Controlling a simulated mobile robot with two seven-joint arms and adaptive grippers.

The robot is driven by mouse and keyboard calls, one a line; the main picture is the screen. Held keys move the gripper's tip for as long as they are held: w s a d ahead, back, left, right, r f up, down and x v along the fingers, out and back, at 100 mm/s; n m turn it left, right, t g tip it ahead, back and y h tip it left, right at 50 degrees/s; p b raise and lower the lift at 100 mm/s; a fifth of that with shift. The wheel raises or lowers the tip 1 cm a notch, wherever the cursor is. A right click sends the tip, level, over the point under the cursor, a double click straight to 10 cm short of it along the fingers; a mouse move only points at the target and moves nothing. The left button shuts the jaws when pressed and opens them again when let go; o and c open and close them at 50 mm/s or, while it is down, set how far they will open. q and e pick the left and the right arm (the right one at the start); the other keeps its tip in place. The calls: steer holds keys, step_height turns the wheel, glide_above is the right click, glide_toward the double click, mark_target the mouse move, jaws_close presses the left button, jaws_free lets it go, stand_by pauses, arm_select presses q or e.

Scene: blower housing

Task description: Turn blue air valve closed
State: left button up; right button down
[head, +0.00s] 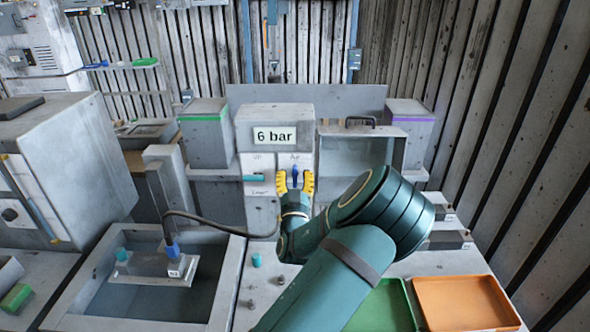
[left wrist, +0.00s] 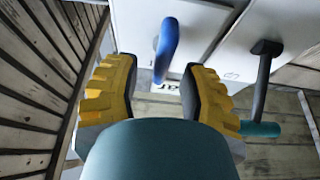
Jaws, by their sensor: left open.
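The blue air valve handle (head: 295,171) sits on the grey panel under a small label that seems to read "Air". It stands roughly upright in the head view. In the left wrist view the blue handle (left wrist: 166,48) shows at the top, between the lines of the two fingers and beyond their tips. My left gripper (head: 295,182) is open, with one yellow-backed finger on each side of the handle. In the left wrist view the gap between my left gripper's fingers (left wrist: 155,88) looks empty. I cannot tell whether a finger touches the handle. My right gripper is not in view.
A teal lever (head: 254,178) sits left of the valve on the same panel, under a "6 bar" sign (head: 274,135). A grey box with a black handle (head: 360,122) stands to the right. A dark cable (head: 215,222) runs left to a sunken basin (head: 90,290). An orange tray (head: 468,303) lies front right.

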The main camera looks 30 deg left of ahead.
arm_select(q)
steer(key=shift+x, duration=0.9)
jaws_close()
